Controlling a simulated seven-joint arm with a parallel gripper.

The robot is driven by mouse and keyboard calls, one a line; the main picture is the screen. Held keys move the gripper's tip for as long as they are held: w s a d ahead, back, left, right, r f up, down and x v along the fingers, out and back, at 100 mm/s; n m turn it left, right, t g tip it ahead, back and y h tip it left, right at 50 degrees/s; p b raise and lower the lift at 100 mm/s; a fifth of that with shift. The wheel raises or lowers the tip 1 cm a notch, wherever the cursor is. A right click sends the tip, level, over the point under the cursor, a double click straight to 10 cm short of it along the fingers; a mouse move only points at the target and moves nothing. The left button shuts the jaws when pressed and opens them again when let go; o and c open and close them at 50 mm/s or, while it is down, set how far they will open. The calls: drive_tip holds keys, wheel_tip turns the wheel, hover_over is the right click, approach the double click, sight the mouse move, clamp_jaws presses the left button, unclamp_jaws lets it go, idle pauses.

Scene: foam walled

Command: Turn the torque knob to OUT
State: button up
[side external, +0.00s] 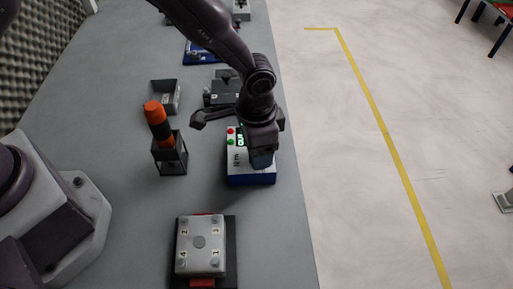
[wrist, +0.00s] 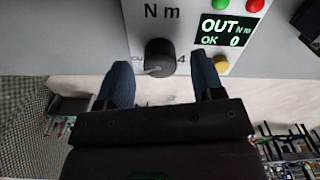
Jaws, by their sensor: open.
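The torque tester (side external: 238,167) is a white box with a blue base on the grey bench. In the wrist view its face shows "N m" and a lit display (wrist: 224,30) reading "OUT Nm" and "OK 0". The dark round torque knob (wrist: 159,56) has a pale pointer line aimed left, towards a partly hidden small label. A "4" shows to its right. My gripper (wrist: 161,64) is open, with one blue finger on each side of the knob and gaps between. In the side view my gripper (side external: 262,160) is over the tester's right part and hides the knob.
Red and green buttons sit beside the display, and a yellow one (wrist: 220,64) lies near the right finger. An orange-handled tool (side external: 157,122) stands in a holder (side external: 170,158) to the left. A numbered grey box (side external: 200,246) lies in front. Grey parts lie behind.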

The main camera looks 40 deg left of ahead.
wheel_tip(320, 180, up, 12)
drive_tip(key=shift+f, duration=0.25)
drive_tip(key=s+a+r+n+t, duration=0.5)
drive_tip(key=s+a+r, duration=1.2)
drive_tip(key=a, duration=0.4)
drive_tip(key=shift+s+n+t, duration=0.3)
drive_tip(key=shift+s+n, duration=0.35)
drive_tip(key=shift+n, duration=0.15)
